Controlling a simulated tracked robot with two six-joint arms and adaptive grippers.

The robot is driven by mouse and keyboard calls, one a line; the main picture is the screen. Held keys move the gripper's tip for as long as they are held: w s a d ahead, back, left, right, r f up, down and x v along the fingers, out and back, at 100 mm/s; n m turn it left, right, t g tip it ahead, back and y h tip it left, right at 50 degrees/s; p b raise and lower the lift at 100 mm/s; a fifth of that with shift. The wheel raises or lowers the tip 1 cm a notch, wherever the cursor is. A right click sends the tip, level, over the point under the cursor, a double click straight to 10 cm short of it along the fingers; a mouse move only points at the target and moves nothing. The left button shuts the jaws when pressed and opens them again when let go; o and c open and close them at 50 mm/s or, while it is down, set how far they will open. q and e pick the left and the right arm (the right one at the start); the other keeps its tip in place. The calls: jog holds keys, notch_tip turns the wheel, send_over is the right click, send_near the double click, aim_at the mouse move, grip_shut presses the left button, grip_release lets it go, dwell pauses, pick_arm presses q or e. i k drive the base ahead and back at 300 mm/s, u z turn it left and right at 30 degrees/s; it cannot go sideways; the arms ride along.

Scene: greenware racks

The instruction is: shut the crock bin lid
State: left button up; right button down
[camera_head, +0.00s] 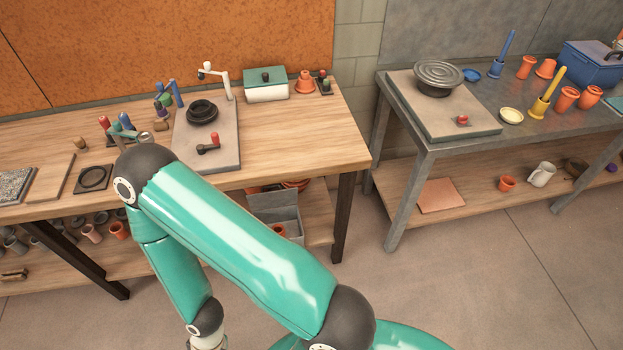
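A grey bin (288,213) stands on the lower shelf under the wooden table, near its right end, and fits the crock bin best. A grey panel shows at its top and back, and an orange pot (279,230) shows at its front, so it looks open. My teal arm hides its lower left part, and I cannot clearly make out how its lid sits. One arm of mine crosses the picture from the lower right, bends at the left and runs down out of the bottom edge. Neither gripper shows.
On the wooden table (300,145) stand a white box with a green lid (266,90), a grey board (222,150) and several coloured tools. A metal table (440,145) at the right holds a blue box (590,68) and orange pots. Floor (440,275) between and before the tables is clear.

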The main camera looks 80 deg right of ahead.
aim_at(262, 201)
jog(key=k, duration=2.1)
jog(key=u, duration=2.3)
jog(key=i, duration=0.1)
jog(key=z, duration=3.9)
jog(key=i, duration=1.05)
jog(key=u, duration=0.1)
